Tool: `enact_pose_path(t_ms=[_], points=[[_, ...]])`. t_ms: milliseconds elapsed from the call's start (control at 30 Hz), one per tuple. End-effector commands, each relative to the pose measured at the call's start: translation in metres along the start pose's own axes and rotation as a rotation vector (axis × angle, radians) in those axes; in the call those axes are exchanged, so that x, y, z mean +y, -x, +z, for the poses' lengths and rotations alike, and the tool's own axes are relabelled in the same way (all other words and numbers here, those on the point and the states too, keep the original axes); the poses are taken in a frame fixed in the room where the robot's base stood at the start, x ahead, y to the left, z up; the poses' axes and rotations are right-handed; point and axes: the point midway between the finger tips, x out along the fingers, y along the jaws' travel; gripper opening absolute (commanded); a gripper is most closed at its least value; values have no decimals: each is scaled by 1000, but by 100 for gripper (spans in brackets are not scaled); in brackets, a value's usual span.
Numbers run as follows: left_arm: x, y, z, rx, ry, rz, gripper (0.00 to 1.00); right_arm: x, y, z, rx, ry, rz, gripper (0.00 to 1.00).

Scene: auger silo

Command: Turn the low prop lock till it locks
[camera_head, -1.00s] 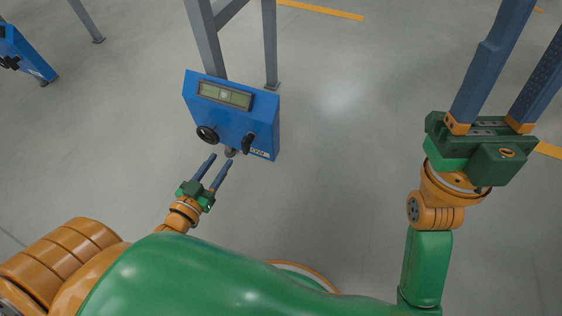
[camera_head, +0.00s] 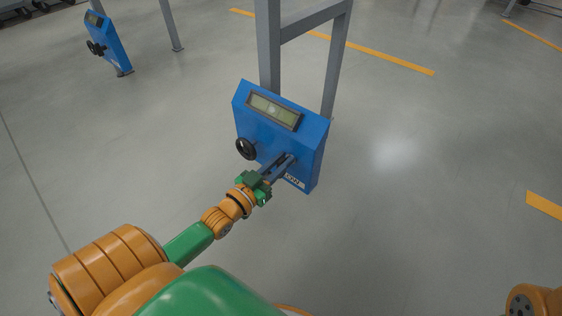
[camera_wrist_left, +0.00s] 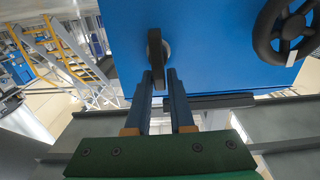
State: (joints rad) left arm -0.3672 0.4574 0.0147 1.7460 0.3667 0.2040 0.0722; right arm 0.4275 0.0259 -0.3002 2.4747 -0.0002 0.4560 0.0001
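The blue box (camera_head: 275,135) stands on a grey frame and has a display panel (camera_head: 273,110) near its top. A black lever (camera_wrist_left: 155,48), likely the prop lock, stands out from its front, and the left wrist view shows it upright. My left gripper (camera_head: 287,160) reaches the lower right of the box front. Its fingers (camera_wrist_left: 161,75) lie close together, one on each side of the lever, and appear shut on it. In the head view the fingers hide most of the lever. My right gripper is out of view.
A black handwheel (camera_head: 246,149) sits left of the lever on the same box and also shows in the left wrist view (camera_wrist_left: 285,30). A second blue box (camera_head: 107,42) stands far left. Grey legs (camera_head: 337,65) rise behind. The floor right of the box is clear.

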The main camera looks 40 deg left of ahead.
Motion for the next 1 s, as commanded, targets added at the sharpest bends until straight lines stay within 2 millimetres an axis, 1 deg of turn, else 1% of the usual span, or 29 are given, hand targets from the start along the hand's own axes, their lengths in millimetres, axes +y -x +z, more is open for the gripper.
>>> enact_pose_path(t_ms=[33, 67, 367, 533, 600, 767, 1000], points=[[0, 0, 0, 0, 0, 0, 4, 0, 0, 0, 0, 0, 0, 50], [0, 0, 0, 0, 0, 0, 0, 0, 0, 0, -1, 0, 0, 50], [0, 0, 0, -1, -8, 0, 0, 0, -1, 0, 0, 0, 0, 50], [2, 0, -1, -3, -59, -1, 0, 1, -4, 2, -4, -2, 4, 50], [2, 0, -2, -3, -97, -2, 0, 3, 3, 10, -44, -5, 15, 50], [5, 0, -2, -3, -220, -2, 0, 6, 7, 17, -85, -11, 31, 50], [11, 0, 0, -4, -446, -2, 0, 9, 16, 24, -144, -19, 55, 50]])
